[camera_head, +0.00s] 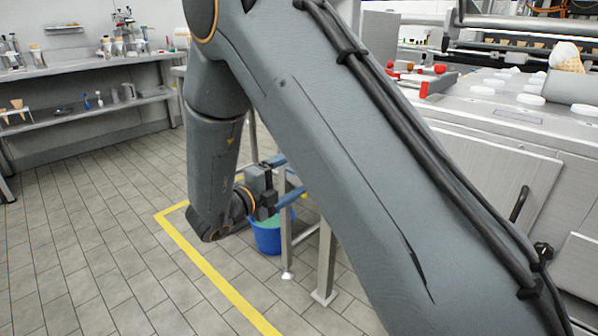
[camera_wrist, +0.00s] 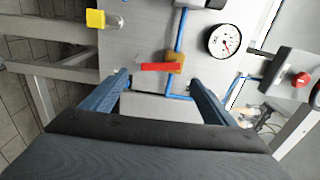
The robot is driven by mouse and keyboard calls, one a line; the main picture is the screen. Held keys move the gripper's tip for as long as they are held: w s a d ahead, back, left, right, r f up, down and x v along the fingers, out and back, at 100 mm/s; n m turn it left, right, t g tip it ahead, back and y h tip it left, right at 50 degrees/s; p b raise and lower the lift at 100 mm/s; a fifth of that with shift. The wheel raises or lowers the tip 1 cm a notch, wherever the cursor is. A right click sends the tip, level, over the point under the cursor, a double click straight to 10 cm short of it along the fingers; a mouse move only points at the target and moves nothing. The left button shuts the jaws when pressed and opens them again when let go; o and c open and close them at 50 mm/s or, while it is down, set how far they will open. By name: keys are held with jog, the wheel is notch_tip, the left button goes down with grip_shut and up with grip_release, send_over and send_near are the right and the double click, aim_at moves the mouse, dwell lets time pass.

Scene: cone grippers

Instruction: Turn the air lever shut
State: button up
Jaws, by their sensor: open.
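The air lever (camera_wrist: 158,67) is a red bar on a brass-coloured valve (camera_wrist: 176,62) in a thin blue pipe (camera_wrist: 181,28). In the wrist view it lies across the pipe, pointing left from the valve. My gripper (camera_wrist: 161,80) is open and empty, its two blue fingers to the left and right of the lever in the picture. I see no finger touching the lever; the remaining depth is hard to tell. In the head view my gripper (camera_head: 285,179) is beside a metal frame leg, and the lever is hidden.
A round gauge (camera_wrist: 224,41) is right of the pipe. A grey box with a red knob (camera_wrist: 301,80) is farther right, and a yellow block (camera_wrist: 96,19) is upper left. A blue bucket (camera_head: 266,238) stands on the floor below my gripper. Metal legs (camera_head: 325,265) stand close by.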

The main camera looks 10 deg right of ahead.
jog(key=shift+p+v, duration=0.35)
jog(key=shift+v, duration=1.6)
jog(key=p+v, duration=0.1)
jog(key=v, duration=0.6)
jog(key=shift+s+a, duration=0.25)
jog(key=shift+a, duration=0.05)
